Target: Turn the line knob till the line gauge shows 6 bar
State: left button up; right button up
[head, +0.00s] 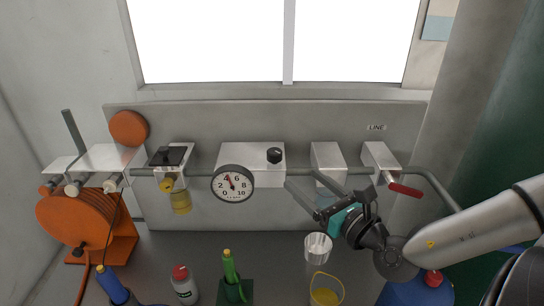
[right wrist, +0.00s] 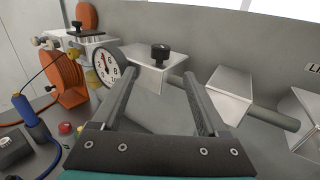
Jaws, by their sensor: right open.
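The line knob (head: 274,155) is a small black knob on a white box on the pipe. In the right wrist view the knob (right wrist: 160,53) stands ahead, beyond and between the fingertips. The line gauge (head: 233,184) is a round white dial with a dark rim, left of the knob. Its needle points up, slightly left, near the 4; the exact reading is too small to tell. The dial also shows in the right wrist view (right wrist: 106,69), partly behind a finger. My right gripper (head: 304,181) is open and empty, below and right of the knob. My left gripper is out of view.
A red-handled valve (head: 403,189) is on the pipe at right, under a LINE label (head: 376,127). An orange hose reel (head: 77,222) is at left.

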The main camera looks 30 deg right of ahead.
aim_at(279, 159)
jog(key=w+b, duration=0.1)
jog(key=w, duration=0.4)
jog(key=shift+b, duration=0.3)
jog(key=shift+w, duration=1.25)
jog(key=w, duration=0.3)
jog(key=shift+w+p, duration=0.15)
jog(key=shift+p, duration=0.2)
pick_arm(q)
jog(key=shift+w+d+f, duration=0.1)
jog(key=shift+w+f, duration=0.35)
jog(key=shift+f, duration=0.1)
pick_arm(e)
jog(key=shift+w, duration=0.9)
jog(key=shift+c, duration=0.3)
grip_shut()
